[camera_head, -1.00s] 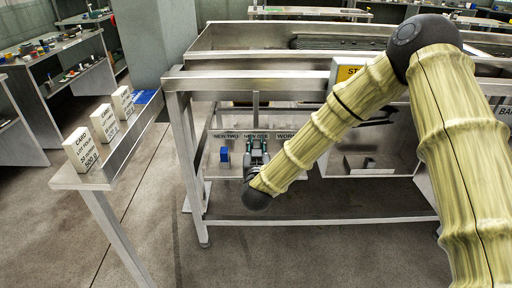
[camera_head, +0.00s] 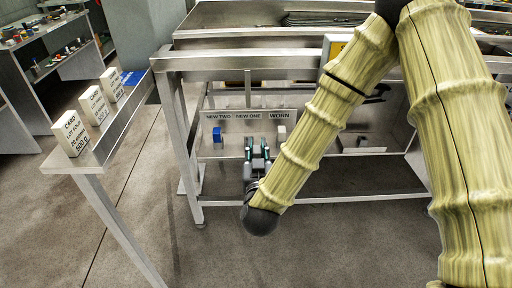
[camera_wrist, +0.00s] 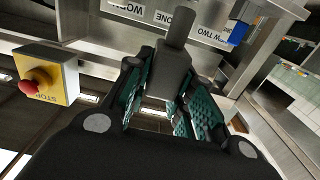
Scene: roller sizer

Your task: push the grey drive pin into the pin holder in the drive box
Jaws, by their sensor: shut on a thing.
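In the wrist view a grey pin-like piece (camera_wrist: 172,68), with a thick body and a narrower shaft pointing up the picture, stands between my teal-padded fingers. I take it to be the grey drive pin. My gripper (camera_head: 257,148) is shut on it, and it shows as a small grey shape (camera_head: 248,147) in the head view. The gripper is in front of the shelf with the labels NEW TWO, NEW ONE and WORN, below the NEW ONE label, apart from the shelf's back panel. I cannot make out the drive box or its pin holder in either view.
A blue part (camera_head: 217,134) stands under NEW TWO and a pale part (camera_head: 281,133) under WORN. A yellow stop box (camera_wrist: 47,73) with a red button is on the bench frame. A metal leg (camera_head: 182,150) stands left. Card boxes (camera_head: 72,133) line a side ledge.

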